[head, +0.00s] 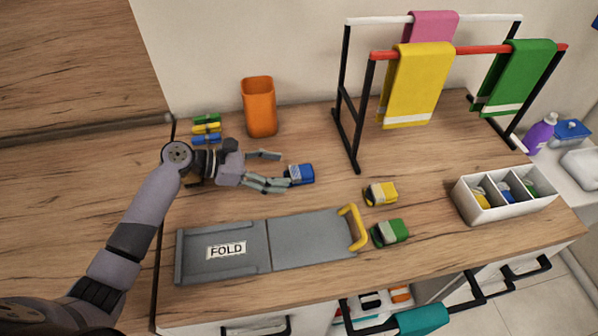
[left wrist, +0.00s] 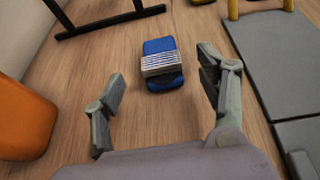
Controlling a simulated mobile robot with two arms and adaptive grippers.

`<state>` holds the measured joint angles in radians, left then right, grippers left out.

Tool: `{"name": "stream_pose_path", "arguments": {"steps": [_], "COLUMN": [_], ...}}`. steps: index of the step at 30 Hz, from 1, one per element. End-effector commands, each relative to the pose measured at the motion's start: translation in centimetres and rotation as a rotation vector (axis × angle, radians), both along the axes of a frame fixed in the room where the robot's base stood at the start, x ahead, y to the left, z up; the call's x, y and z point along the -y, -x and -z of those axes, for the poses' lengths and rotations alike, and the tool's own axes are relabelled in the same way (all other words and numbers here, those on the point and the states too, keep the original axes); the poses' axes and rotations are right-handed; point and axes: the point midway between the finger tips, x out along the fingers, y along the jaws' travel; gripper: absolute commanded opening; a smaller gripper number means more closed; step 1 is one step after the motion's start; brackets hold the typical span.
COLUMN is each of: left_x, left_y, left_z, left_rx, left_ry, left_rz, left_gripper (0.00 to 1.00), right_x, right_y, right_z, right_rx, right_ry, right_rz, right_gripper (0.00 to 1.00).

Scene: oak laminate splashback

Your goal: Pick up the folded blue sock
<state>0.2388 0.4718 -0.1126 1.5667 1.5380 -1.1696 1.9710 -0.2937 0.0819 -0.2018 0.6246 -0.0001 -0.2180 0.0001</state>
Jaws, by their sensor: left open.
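The folded blue sock (head: 300,174) is a small bundle with a pale striped band. It lies on the wooden counter, right of my left gripper (head: 275,170) in the head view. In the left wrist view the blue sock (left wrist: 161,63) lies ahead of and between the fingertips of my left gripper (left wrist: 160,80). The fingers are spread open and empty. In the head view the lower fingertip appears close to the sock's left edge; I cannot tell whether it touches. My right gripper is not in view.
A grey folding board (head: 295,240) lies in front, with yellow (head: 380,193) and green (head: 389,232) folded socks near its right end. An orange bin (head: 259,107) stands behind. A towel rack (head: 347,130) and white divided box (head: 507,210) stand to the right.

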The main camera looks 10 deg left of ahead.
Motion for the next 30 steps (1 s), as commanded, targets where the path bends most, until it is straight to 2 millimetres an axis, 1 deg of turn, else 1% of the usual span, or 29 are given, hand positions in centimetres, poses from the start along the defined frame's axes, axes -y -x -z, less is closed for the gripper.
{"name": "stream_pose_path", "arguments": {"steps": [4,8,9,12,15,21,30], "left_x": [1.2,3.1,3.5,4.3,4.6,4.6,4.6], "left_y": [-0.5,-1.4,-1.6,-2.1,-2.2,-2.2,-2.2], "left_z": [0.0,0.3,0.8,1.2,1.5,1.5,1.5], "left_rx": [-0.001,-0.001,-0.001,0.000,-0.001,0.000,0.000], "left_ry": [0.004,0.004,0.003,0.002,0.002,0.000,0.000], "left_rz": [0.000,0.001,0.000,-0.001,-0.001,-0.001,-0.001], "left_gripper": [0.67,0.67,0.67,0.67,0.67,0.66,0.46], "right_x": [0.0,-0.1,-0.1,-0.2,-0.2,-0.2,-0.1], "right_y": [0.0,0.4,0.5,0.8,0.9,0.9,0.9], "right_z": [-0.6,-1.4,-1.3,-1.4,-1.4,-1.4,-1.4], "right_rx": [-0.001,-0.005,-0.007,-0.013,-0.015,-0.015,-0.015], "right_ry": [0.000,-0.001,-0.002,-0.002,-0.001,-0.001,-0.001], "right_rz": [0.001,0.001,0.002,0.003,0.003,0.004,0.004], "right_gripper": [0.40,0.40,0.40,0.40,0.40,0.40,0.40]}}
